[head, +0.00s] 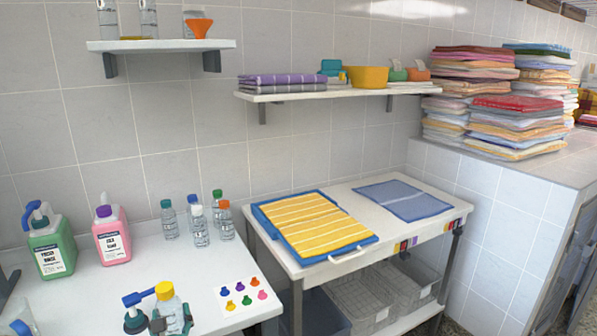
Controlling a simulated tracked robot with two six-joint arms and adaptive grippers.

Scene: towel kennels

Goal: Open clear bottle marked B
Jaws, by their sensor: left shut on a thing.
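Several small clear bottles stand in a group at the back of the white left table: one with a teal cap (167,220), one with a white cap (199,228), one with an orange cap (225,222), and others with blue and green caps. Their label marks are too small to read. A clear bottle with a yellow cap (169,303) is upright at the front edge of the picture. My left gripper (170,319) is shut on this bottle, with dark fingers at its sides. Its marking cannot be read, and its lower part is out of frame. My right gripper is not in view.
A green jug (52,248) and a pink jug (112,240) stand on the left. A blue pump-like top (133,299) is beside the held bottle. A card with coloured shapes (243,298) lies at right.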

